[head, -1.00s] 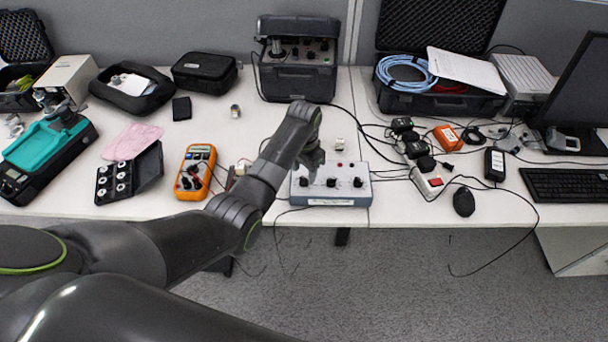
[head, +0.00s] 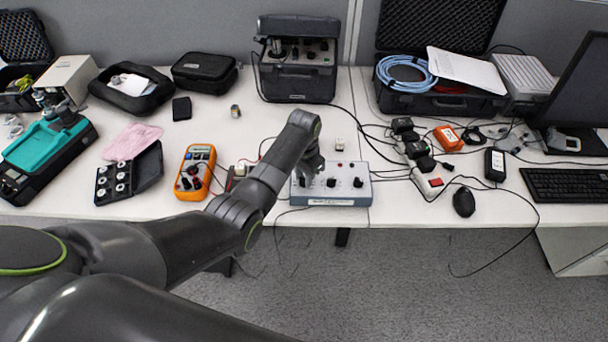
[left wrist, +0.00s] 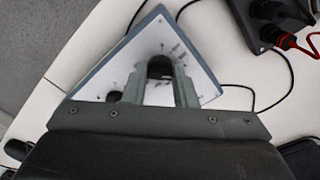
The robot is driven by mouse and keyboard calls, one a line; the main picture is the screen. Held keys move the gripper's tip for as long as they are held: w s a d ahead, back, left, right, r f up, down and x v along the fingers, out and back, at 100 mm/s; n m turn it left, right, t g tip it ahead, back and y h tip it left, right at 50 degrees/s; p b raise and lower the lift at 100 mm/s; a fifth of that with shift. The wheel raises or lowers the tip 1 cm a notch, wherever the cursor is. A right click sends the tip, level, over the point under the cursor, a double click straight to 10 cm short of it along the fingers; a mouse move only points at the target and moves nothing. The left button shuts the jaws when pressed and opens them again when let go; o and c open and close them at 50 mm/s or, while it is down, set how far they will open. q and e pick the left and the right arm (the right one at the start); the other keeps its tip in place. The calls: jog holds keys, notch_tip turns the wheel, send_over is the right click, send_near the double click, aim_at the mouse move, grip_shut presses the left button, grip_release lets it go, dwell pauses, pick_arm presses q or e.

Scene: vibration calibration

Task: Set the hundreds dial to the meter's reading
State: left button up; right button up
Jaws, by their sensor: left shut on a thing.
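The grey-blue dial box (head: 345,200) stands near the table's front edge, with several black knobs along its front. My left gripper (head: 304,180) is over its left end, pointing down. In the left wrist view my left gripper (left wrist: 159,84) is shut around a black knob (left wrist: 160,67), which I take to be the leftmost dial. Another knob (left wrist: 115,97) shows beside it on the box's white top. The middle dial (head: 331,182) and right dial (head: 358,182) are free. The orange meter (head: 195,172) lies left of the box; its reading is too small to make out.
Thin leads lie on the table around the box and meter. A small block (head: 339,144) stands behind the box. A power strip (head: 429,182) and black mouse (head: 464,202) are to the right. A black case (head: 298,84) stands at the back.

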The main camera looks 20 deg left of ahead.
pick_arm(q)
jog(key=shift+r+n+p, duration=0.15)
jog(key=shift+n+p, duration=0.95)
jog(key=shift+n, duration=0.1)
jog(key=shift+n+p, duration=0.9)
jog(key=shift+n, duration=0.8)
jog(key=o, duration=1)
jog(key=shift+r, duration=0.25)
notch_tip(320, 180, up, 17)
jog(key=shift+f, duration=0.15)
